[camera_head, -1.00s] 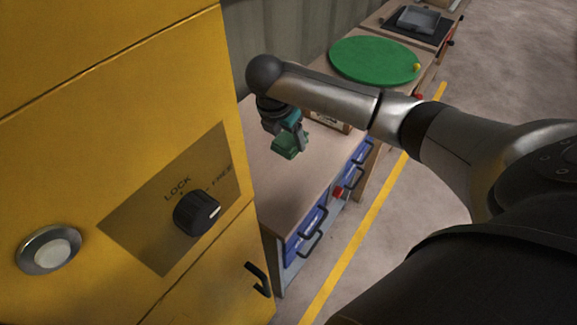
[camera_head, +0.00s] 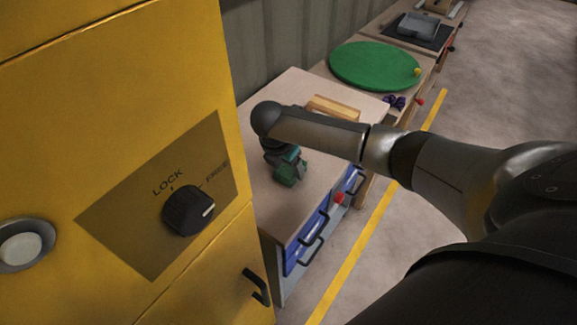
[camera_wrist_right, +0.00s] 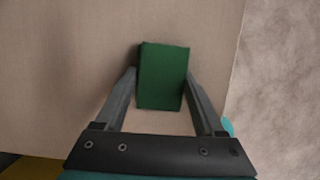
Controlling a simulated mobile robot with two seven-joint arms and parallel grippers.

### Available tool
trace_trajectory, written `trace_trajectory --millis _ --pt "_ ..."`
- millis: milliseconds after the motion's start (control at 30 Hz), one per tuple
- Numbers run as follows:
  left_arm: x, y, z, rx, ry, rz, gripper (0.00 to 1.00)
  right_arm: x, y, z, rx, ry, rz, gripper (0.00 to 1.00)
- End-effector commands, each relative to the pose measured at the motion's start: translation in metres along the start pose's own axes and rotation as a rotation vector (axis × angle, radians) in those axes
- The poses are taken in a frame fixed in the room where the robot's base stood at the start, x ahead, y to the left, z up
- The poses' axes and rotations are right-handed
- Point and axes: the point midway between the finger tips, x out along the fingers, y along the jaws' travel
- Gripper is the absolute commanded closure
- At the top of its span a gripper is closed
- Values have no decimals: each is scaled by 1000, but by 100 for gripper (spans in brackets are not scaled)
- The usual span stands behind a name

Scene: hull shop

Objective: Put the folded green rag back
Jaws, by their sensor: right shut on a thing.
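The folded green rag (camera_wrist_right: 163,76) is a dark green block between the two fingers of my right gripper (camera_wrist_right: 161,90) in the right wrist view. In the head view the rag (camera_head: 287,180) shows at the tip of my right gripper (camera_head: 290,172), over the near part of the wooden bench top (camera_head: 318,195). My right gripper is shut on it. I cannot tell whether the rag touches the bench top. My left gripper is not in view.
A yellow cabinet (camera_head: 90,110) with a LOCK/FREE knob (camera_head: 188,210) stands close on the left. A wooden box (camera_head: 333,108) is farther back on the bench. Beyond are purple things (camera_head: 394,102) and a round green disc (camera_head: 375,66). Blue drawers (camera_head: 305,248) front the bench.

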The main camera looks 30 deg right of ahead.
Motion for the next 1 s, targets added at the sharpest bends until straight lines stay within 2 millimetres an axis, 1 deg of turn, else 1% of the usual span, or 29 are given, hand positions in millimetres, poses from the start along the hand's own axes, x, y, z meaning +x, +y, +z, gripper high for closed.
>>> trace_trajectory --millis 67,100,300,333,567,667,767,1000 --pt "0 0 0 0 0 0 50 3 0 -1 0 0 -1 81" --pt "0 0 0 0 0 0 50 2 0 -1 0 0 -1 24" --pt "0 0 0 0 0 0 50 2 0 -1 0 0 -1 2" --pt "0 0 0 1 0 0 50 2 0 -1 0 0 -1 0" --pt "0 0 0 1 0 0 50 1 0 0 0 0 0 0" --pt "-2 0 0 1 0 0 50 -5 0 0 0 0 1 0" --pt "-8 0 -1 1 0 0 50 -21 1 1 0 1 3 0" --pt "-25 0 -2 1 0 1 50 -75 1 2 -1 0 3 0"
